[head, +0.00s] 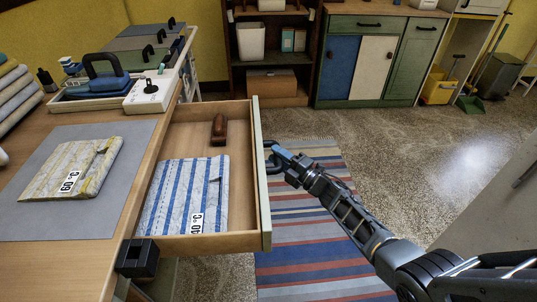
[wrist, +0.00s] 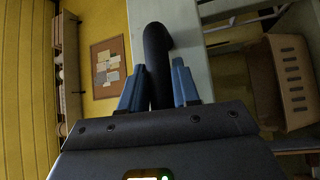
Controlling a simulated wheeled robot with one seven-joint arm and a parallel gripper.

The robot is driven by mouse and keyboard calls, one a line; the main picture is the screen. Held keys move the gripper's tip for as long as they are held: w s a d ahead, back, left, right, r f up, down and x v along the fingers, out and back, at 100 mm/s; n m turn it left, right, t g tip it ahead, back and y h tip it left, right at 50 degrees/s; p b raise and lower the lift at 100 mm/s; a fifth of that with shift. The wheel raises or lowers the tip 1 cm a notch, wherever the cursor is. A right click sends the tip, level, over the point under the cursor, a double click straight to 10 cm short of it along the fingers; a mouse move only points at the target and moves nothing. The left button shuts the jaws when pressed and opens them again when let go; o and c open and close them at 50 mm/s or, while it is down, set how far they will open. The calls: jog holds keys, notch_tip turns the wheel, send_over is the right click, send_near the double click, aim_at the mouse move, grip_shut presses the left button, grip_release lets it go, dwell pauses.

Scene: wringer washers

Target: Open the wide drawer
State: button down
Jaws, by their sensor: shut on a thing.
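The wide drawer (head: 255,178) is pulled well out from under the wooden worktop. Its inside shows a blue-striped folded cloth with a 40 °C tag (head: 183,195) and a brown wooden object (head: 219,130). My gripper (head: 274,154) is at the outer side of the drawer front, shut on its dark handle (head: 268,160). In the wrist view the blue fingers of my gripper (wrist: 158,88) stand on both sides of the dark handle bar (wrist: 156,45), with the pale drawer front (wrist: 185,50) behind.
A folded cloth tagged 60 °C (head: 72,168) lies on a grey mat (head: 28,220) on the worktop. A blue iron (head: 100,80) stands behind it. A striped rug (head: 310,240) lies on the floor under my arm.

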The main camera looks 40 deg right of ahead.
jog(key=shift+s+d+f, duration=0.2)
jog(key=shift+d, duration=0.1)
jog(key=c, duration=1.1)
grip_release()
jog(key=shift+c, duration=0.2)
jog(key=shift+o, duration=1.2)
jog(key=shift+r, duration=0.15)
jog(key=p+v, duration=0.1)
jog(key=v, duration=0.6)
jog(key=shift+s, duration=0.4)
